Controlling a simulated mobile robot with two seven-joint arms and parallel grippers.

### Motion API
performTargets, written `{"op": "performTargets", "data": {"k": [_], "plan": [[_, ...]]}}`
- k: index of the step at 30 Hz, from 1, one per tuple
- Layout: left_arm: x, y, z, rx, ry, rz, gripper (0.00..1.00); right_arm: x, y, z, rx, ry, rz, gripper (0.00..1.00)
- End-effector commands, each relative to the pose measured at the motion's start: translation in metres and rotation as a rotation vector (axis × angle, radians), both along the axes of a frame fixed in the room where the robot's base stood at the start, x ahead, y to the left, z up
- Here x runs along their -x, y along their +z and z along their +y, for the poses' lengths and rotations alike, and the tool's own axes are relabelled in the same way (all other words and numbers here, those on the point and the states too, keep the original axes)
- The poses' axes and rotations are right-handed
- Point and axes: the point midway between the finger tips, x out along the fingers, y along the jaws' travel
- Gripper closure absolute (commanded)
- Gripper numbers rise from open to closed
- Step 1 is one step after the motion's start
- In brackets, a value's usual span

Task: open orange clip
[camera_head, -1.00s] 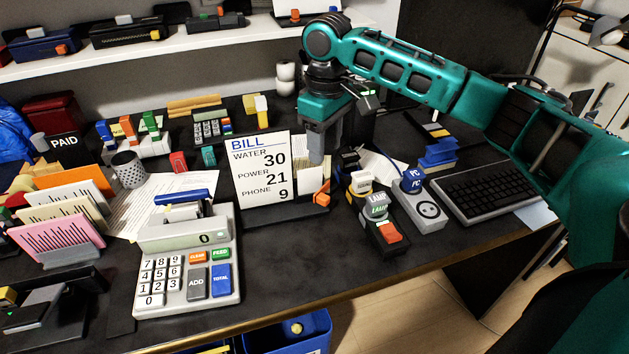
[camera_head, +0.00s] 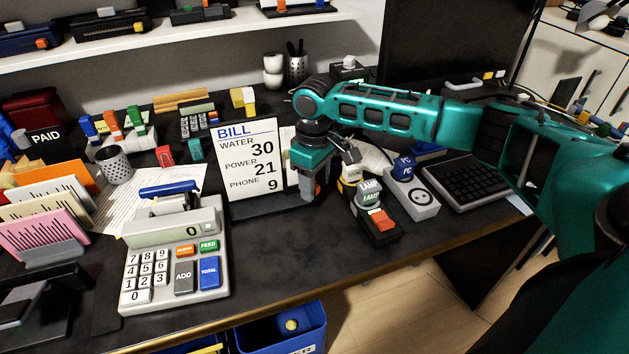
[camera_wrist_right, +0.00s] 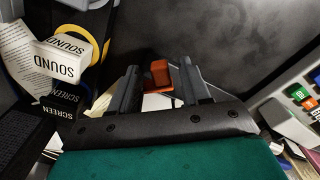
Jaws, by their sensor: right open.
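The orange clip (camera_wrist_right: 160,74) shows in the right wrist view, between and just beyond the fingertips of my right gripper (camera_wrist_right: 158,68). The fingers are apart and nothing is clamped. I cannot tell whether they touch the clip. In the head view my right gripper (camera_head: 307,190) points down at the right edge of the BILL board (camera_head: 248,165), low over the desk. It hides most or all of the clip there. White paper (camera_wrist_right: 155,101) shows between the fingers in the wrist view. My left gripper is not in view.
The lamp switch (camera_head: 380,222) and the socket block (camera_head: 412,196) stand close to the right of my gripper. The SOUND block (camera_wrist_right: 62,60) shows in the wrist view. The calculator (camera_head: 175,265) sits at left. The desk front (camera_head: 290,250) is clear.

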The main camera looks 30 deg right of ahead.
Motion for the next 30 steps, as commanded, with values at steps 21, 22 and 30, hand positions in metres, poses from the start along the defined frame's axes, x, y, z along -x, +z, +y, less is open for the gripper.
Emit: {"op": "performTargets", "data": {"k": [21, 22, 30], "plan": [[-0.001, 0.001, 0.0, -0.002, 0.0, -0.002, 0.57, 0.0, 0.0, 0.0, -0.001, 0.0, 0.0, 1.0], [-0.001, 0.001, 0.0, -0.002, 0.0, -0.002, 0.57, 0.0, 0.0, 0.0, -0.001, 0.0, 0.0, 1.0], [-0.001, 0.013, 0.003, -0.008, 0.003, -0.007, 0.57, 0.002, 0.004, -0.001, -0.002, 0.036, 0.003, 1.0]]}}
